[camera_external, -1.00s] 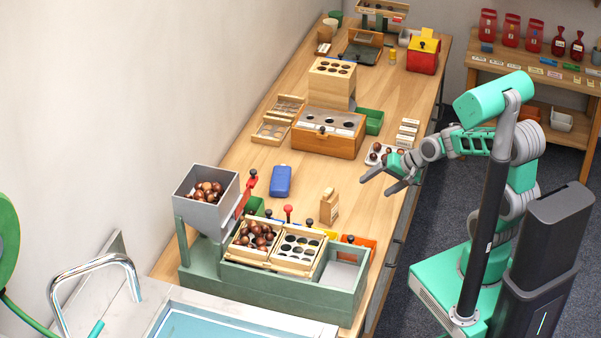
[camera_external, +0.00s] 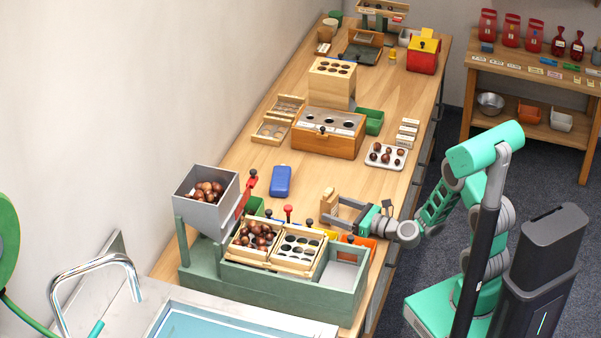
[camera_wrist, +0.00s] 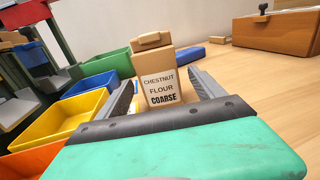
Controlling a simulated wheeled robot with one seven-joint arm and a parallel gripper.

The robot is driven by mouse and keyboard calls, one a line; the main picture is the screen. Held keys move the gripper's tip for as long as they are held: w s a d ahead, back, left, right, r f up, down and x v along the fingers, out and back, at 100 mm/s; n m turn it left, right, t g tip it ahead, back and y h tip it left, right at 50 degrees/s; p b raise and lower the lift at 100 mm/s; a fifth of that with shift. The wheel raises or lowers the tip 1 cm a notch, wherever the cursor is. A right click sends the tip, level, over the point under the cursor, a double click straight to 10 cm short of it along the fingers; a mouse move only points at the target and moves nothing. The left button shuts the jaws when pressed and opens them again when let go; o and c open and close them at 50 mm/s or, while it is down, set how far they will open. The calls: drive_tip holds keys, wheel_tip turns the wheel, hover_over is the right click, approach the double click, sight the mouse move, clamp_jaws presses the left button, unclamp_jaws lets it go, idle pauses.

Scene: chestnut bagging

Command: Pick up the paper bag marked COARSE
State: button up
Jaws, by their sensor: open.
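The paper bag (camera_wrist: 155,62) is brown with a folded top and a white label (camera_wrist: 161,89) reading CHESTNUT FLOUR COARSE. It stands upright on the wooden bench, just past the green sorting station. In the external view the bag (camera_external: 326,203) is partly hidden by my fingers. My gripper (camera_external: 340,211) is level and low over the bench, reaching in from the right. In the wrist view my gripper (camera_wrist: 163,90) is open, with one finger on each side of the bag. Gaps show between the fingers and the bag, most clearly on the right.
Yellow (camera_wrist: 63,119), green (camera_wrist: 104,68) and orange (camera_wrist: 38,158) bins sit left of my gripper. The green station (camera_external: 300,292) with chestnut trays is in front. A blue object (camera_external: 281,181) lies behind the bag. A white tray of chestnuts (camera_external: 401,166) is farther back.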

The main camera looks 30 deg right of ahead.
sight(321, 204)
drive_tip(key=p+x, duration=0.1)
drive_tip(key=x, duration=0.5)
drive_tip(key=shift+r, duration=0.1)
drive_tip(key=shift+s, duration=0.1)
drive_tip(key=c, duration=1.6)
